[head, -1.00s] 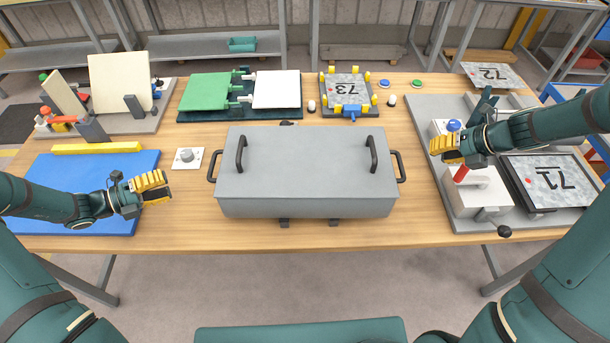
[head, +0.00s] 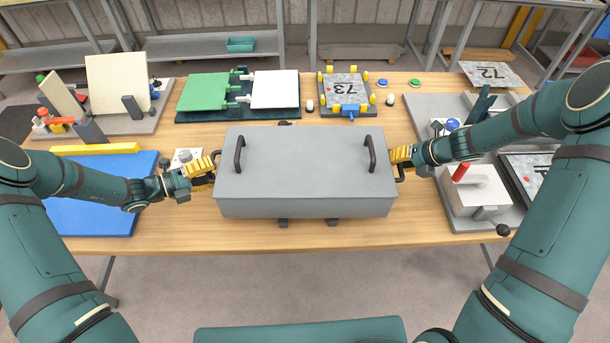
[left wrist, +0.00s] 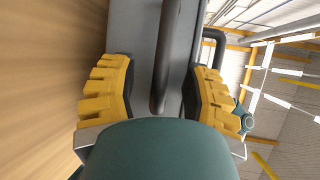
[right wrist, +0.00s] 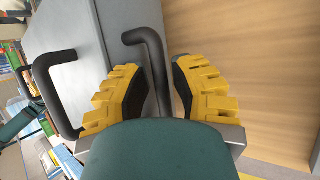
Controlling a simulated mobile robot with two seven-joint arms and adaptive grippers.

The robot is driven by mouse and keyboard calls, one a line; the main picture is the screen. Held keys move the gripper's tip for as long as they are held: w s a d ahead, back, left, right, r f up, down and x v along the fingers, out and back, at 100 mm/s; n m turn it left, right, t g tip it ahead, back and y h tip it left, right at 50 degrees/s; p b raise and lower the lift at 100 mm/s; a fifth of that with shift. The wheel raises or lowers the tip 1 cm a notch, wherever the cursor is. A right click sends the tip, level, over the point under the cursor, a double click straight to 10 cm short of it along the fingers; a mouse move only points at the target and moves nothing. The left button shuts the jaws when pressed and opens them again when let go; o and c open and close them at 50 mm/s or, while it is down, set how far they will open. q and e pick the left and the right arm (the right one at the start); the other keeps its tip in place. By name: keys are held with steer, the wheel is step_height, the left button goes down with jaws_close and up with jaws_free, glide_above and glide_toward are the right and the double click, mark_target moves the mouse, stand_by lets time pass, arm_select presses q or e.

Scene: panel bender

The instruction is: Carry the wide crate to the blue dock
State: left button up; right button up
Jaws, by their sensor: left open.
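The wide crate (head: 305,190) is a grey lidded box in the middle of the wooden table, with two black handles on its lid and a black handle at each end. My left gripper (head: 212,170) is open at the left end handle; in the left wrist view (left wrist: 160,95) a dark bar lies between its fingers with gaps. My right gripper (head: 402,161) is at the right end handle; in the right wrist view (right wrist: 160,95) its fingers stand close around the bar (right wrist: 145,42), and contact is unclear. The blue dock (head: 95,210) is a flat blue panel at left, partly hidden by my left arm.
A yellow bar (head: 95,149) lies behind the blue dock. A knob plate (head: 183,158) is between dock and crate. Green and white panels (head: 240,92) and a 73 fixture (head: 348,95) stand behind the crate. A grey station with a red-handled block (head: 478,192) is at right.

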arm_select(q)
steer(key=shift+c, duration=1.3)
arm_select(e)
steer(key=shift+c, duration=1.3)
arm_select(q)
jaws_close()
arm_select(e)
jaws_close()
arm_select(q)
steer(key=shift+r, duration=0.25)
arm_select(e)
steer(key=shift+a+r, duration=0.1)
steer(key=shift+r, duration=0.15)
